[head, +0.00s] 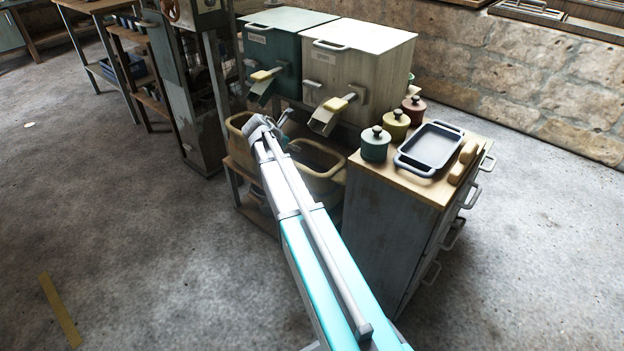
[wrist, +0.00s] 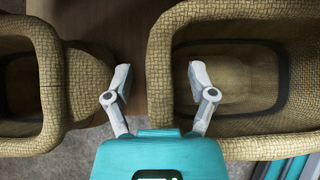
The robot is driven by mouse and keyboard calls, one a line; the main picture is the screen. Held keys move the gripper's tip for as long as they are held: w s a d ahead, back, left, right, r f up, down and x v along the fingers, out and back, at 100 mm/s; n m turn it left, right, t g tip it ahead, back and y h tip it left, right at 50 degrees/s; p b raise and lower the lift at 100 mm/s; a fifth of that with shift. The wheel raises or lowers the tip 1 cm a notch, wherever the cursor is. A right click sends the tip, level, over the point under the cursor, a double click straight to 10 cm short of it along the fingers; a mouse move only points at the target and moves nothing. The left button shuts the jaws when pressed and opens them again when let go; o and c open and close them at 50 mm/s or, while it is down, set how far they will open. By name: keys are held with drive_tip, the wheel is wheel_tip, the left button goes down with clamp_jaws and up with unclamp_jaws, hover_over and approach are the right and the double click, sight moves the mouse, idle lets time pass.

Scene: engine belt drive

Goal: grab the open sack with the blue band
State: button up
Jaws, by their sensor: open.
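Two open woven sacks stand side by side. I cannot tell for sure which band is the blue one. My gripper (wrist: 158,76) is open and empty. In the head view, my arm partly hides the left sack (head: 238,124) and the right sack (head: 322,184).
Two dispenser boxes, dark green (head: 284,50) and pale (head: 362,70), stand above the sacks with spouts overhanging them. A cabinet (head: 395,225) close on the right carries lidded jars (head: 375,146) and a tray (head: 428,148).

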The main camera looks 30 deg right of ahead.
idle(0.3)
clamp_jaws()
idle(0.3)
